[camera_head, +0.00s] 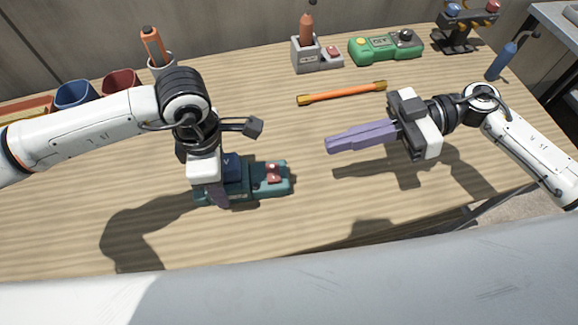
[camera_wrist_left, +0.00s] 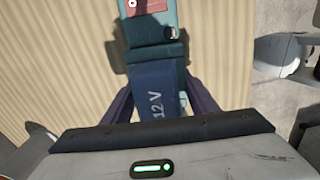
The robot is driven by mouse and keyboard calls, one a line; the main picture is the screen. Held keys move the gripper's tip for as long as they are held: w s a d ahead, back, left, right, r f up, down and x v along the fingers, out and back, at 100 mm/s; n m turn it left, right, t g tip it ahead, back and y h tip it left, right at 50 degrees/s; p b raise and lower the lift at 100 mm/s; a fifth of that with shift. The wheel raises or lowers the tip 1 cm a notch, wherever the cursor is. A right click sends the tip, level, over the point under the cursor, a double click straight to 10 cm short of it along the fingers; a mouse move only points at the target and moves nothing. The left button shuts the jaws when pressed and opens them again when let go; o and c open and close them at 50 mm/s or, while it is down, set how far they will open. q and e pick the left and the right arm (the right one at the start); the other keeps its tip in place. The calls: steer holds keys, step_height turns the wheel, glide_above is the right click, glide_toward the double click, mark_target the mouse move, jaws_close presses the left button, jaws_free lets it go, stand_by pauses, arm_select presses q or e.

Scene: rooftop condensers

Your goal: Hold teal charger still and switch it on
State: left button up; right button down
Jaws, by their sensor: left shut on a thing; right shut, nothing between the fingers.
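The teal charger (camera_head: 283,183) lies on the wooden table in front of me, left of centre in the head view, with a reddish switch (camera_head: 272,172) on its right part. A dark blue block marked 12 V, a battery (camera_wrist_left: 155,88), sits on the charger's near end in the left wrist view. My left gripper (camera_head: 222,192) points down and is shut around the blue battery, its purple fingers on both sides. The charger (camera_wrist_left: 157,53) also shows beyond the battery there. My right gripper (camera_head: 330,145) is shut and empty, above the table to the right of the charger.
An orange rod (camera_head: 342,93) lies behind my right gripper. A green device (camera_head: 385,47), a grey holder (camera_head: 318,55) and a dark stand (camera_head: 463,35) are at the back. Blue (camera_head: 74,95) and red (camera_head: 121,83) bins stand back left. The table between charger and right gripper is clear.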

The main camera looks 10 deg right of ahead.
arm_select(q)
steer(key=shift+r, duration=0.1)
arm_select(e)
glide_above(273, 173)
steer(key=d, duration=0.3)
steer(key=shift+s+a+f, duration=0.1)
steer(key=shift+s+f, duration=0.1)
steer(key=shift+f, duration=0.4)
steer(key=shift+s+a+f, duration=0.1)
steer(key=shift+s+f, duration=0.05)
steer(key=shift+f, duration=0.4)
step_height(273, 173, down, 3)
steer(key=shift+s+d+r, duration=0.1)
steer(key=shift+d+r, duration=0.05)
steer(key=shift+s+f, duration=0.1)
steer(key=shift+f, duration=0.6)
steer(key=shift+f, duration=0.1)
steer(key=shift+s+d+f, duration=0.1)
steer(key=shift+f, duration=0.2)
steer(key=shift+r, duration=0.1)
